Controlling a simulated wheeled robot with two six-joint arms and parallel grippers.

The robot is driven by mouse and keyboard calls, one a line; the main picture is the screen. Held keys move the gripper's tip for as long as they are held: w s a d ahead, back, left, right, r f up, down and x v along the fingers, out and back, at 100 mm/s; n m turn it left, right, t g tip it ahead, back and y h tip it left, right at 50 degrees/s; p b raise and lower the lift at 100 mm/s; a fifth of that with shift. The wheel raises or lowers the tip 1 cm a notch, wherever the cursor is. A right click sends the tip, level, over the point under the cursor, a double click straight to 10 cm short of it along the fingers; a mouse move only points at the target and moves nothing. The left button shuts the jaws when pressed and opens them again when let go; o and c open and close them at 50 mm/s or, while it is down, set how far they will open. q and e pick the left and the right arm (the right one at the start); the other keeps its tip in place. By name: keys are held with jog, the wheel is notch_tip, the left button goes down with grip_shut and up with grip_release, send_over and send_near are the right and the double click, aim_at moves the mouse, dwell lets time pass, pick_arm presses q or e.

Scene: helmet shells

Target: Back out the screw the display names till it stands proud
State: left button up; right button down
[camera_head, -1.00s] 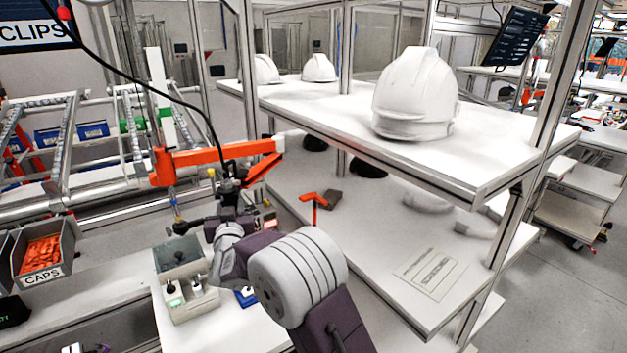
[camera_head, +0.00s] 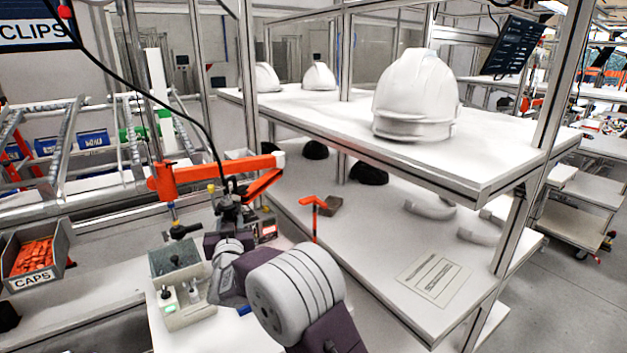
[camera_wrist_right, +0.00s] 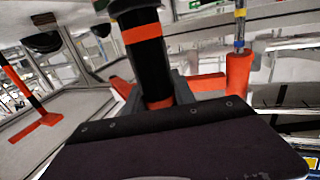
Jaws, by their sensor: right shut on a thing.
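My right gripper (camera_head: 232,208) is shut on a dark upright power screwdriver (camera_wrist_right: 144,45), which fills the upper middle of the right wrist view and has orange bands. A black cable runs up from the tool, beside an orange jointed arm (camera_head: 205,171). A grey fixture box (camera_head: 182,314) with a dark top stands just left of my right arm; small knobs and a green light show on its front. A small device with a red-lit face (camera_head: 268,229) sits behind the gripper; its text is unreadable. The screw and the tool's tip cannot be made out. My left gripper is out of view.
A white shelf (camera_head: 480,180) with a white helmet shell (camera_head: 414,97) overhangs a lower shelf to the right. An orange hooked post (camera_head: 315,215) stands close right of the gripper. A CAPS bin (camera_head: 66,255) is at left.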

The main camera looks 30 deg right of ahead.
jog(key=shift+f, duration=0.15)
jog(key=shift+f+b, duration=0.75)
jog(key=shift+f, duration=0.05)
jog(key=shift+f+b, duration=0.8)
jog(key=shift+f, duration=0.1)
dwell(1.5)
jog(key=shift+s, duration=0.2)
dwell(0.6)
jog(key=r+p, duration=0.5)
jog(key=r, duration=0.1)
jog(key=shift+w+r, duration=0.15)
jog(key=shift+w, duration=0.05)
